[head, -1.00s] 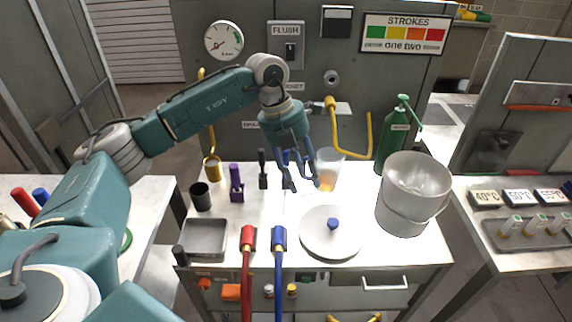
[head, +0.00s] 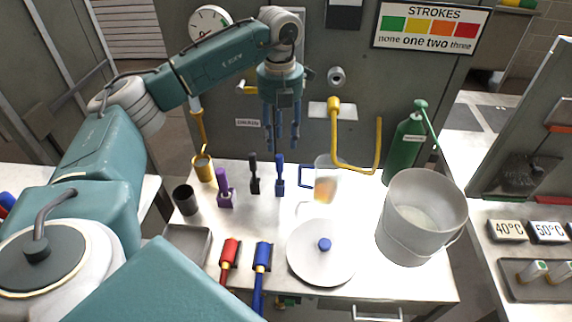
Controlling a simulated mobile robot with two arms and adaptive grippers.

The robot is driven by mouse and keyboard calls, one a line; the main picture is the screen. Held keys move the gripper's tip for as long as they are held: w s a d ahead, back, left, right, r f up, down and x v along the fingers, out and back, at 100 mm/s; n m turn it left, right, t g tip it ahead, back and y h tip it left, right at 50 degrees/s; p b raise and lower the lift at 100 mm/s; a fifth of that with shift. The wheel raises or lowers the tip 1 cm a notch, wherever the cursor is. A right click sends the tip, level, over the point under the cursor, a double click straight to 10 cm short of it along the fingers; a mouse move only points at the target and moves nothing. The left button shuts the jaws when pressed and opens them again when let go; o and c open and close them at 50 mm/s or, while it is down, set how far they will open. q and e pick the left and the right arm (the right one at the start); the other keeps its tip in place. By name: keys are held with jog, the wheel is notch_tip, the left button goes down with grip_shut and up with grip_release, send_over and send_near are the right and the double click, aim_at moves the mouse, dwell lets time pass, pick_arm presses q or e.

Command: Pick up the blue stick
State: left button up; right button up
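The blue stick (head: 280,174) stands upright at the back of the white table, right of a black stick (head: 255,174) and a purple stick (head: 225,186). My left gripper (head: 281,146) points straight down above the blue stick. No contact shows. My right gripper is out of the picture.
A jug with a blue handle (head: 325,184) stands close to the right of the blue stick. A round lid (head: 318,262), a metal pot (head: 412,238) and a green pump bottle (head: 402,150) are further right. A grey panel (head: 300,110) rises behind.

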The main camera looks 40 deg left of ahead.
aim_at(280, 155)
pick_arm(q)
jog(key=f, duration=0.1)
jog(key=s+f, duration=0.1)
jog(key=f, duration=0.1)
jog(key=shift+f, duration=0.1)
jog(key=shift+w+f+p, duration=0.1)
jog(key=shift+f+p, duration=0.15)
jog(key=shift+p, duration=0.05)
jog(key=f, duration=0.1)
jog(key=f+p, duration=0.1)
jog(key=f, duration=0.2)
jog(key=shift+w+a+f+p, duration=0.2)
jog(key=shift+w+a+p, duration=0.05)
jog(key=shift+w+p, duration=0.1)
jog(key=shift+f, duration=0.4)
jog(key=shift+c, duration=0.5)
grip_shut()
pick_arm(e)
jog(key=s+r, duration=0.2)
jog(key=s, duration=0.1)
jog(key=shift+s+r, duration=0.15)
